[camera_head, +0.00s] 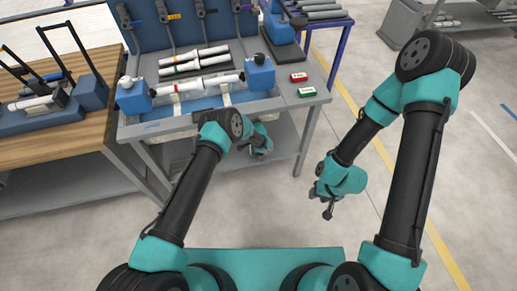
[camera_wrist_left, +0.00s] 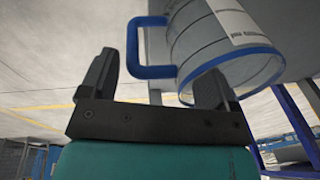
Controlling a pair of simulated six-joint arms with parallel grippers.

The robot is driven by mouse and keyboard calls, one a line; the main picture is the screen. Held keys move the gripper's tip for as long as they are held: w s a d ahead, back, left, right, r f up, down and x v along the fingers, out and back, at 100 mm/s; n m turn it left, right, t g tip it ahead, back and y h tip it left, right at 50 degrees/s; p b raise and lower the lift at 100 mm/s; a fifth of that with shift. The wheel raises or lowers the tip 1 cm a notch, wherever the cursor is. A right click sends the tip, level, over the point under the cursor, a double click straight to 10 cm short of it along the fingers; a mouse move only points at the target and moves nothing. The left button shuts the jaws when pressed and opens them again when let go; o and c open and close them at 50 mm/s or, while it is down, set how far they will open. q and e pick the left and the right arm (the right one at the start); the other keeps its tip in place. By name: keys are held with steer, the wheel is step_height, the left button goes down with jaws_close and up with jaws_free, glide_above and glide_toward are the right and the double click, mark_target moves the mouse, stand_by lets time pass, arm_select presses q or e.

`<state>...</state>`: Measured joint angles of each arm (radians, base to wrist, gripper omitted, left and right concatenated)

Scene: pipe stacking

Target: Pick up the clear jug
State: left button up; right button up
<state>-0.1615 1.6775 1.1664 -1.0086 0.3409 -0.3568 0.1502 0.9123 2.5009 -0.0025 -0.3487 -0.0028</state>
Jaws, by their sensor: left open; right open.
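The clear jug (camera_wrist_left: 205,42) shows in the left wrist view at the upper right, see-through with a blue rim, a blue handle and dark markings. My left gripper (camera_wrist_left: 157,68) is open, and the lower part of the handle appears between its fingers. I cannot tell whether the fingers touch it. In the head view my left gripper (camera_head: 262,148) is beside the front of the grey workbench, and I cannot make out the jug there. My right gripper (camera_head: 328,208) hangs over the floor to the right, apart from the bench, with nothing visible in it.
A wooden table (camera_head: 80,134) stands at the left. A blue-legged rack is behind.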

arm_select(q)
steer(key=shift+c, duration=0.4)
steer(key=c, duration=1.1)
steer(key=shift+r, duration=0.1)
steer(key=shift+r, duration=1.55)
steer(key=shift+s+a+r, duration=0.1)
steer(key=shift+s+r, duration=0.05)
steer(key=shift+r, duration=0.05)
steer(key=s+r, duration=0.1)
steer(key=s, duration=1.4)
steer(key=shift+s+r, duration=0.2)
steer(key=shift+s, duration=0.15)
